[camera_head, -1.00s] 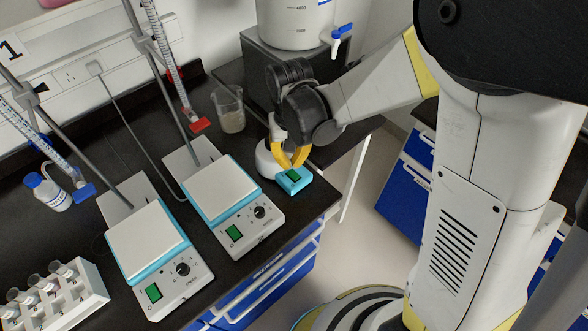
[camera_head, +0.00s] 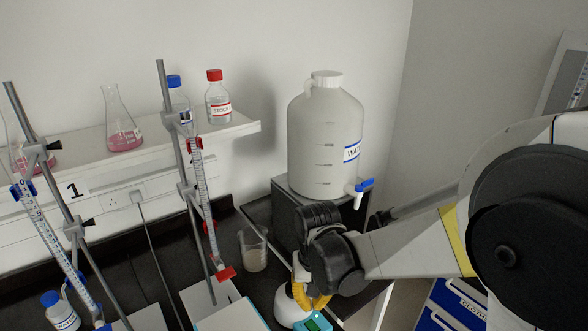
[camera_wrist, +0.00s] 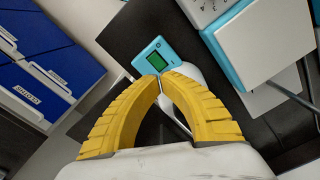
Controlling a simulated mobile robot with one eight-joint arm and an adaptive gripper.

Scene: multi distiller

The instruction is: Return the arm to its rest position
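My gripper (camera_head: 313,300) hangs at the lower middle of the head view, over the right end of the dark bench. In the wrist view its two yellow fingers (camera_wrist: 160,80) curve in until their tips meet or nearly meet, with nothing seen between them. Just beyond the tips is a small teal device with a green screen (camera_wrist: 154,57), joined to a white rounded body partly hidden by the right finger. The device (camera_head: 314,323) also shows at the bottom of the head view. My arm reaches in from the right.
A large water container (camera_head: 326,135) with a blue tap stands on a dark block (camera_head: 295,222) behind my gripper. A beaker (camera_head: 253,252) stands left of it. Burette stands (camera_head: 180,170) and hotplates (camera_head: 232,318) fill the left. Blue drawers (camera_wrist: 45,65) show in the wrist view.

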